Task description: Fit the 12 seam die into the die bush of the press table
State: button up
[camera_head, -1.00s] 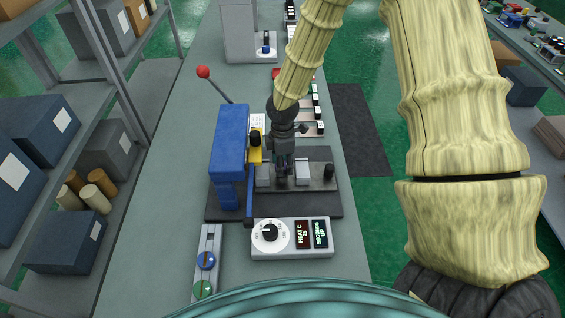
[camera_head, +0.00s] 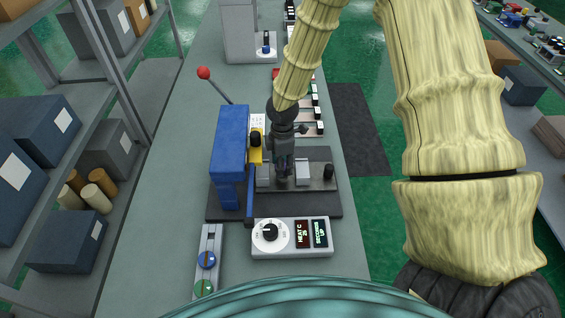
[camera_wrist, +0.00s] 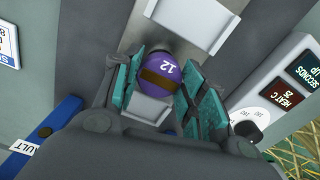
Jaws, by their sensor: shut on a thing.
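A purple die marked 12 (camera_wrist: 166,72), with a dark brown band, sits between the teal finger pads of my gripper (camera_wrist: 172,92) in the wrist view. My gripper is shut on it. In the head view my gripper (camera_head: 284,172) points down over the dark press table (camera_head: 320,183), to the right of the blue press (camera_head: 229,150). The die is mostly hidden there by the fingers. Pale metal blocks (camera_wrist: 195,20) show on both sides of the die in the wrist view. The die bush is hidden under the die and gripper, so I cannot tell whether the die is in it.
A white control box (camera_head: 291,238) with a dial stands in front of the press table. A rail with blue and green knobs (camera_head: 206,262) lies at front left. A lever with a red ball (camera_head: 203,72) rises behind the press. A black knob (camera_head: 329,171) stands at the table's right.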

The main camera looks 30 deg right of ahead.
jog(key=shift+f, duration=0.25)
jog(key=shift+f+b, duration=0.5)
jog(key=shift+f, duration=0.25)
jog(key=o, duration=1.3)
notch_tip(320, 180, up, 12)
dwell(0.4)
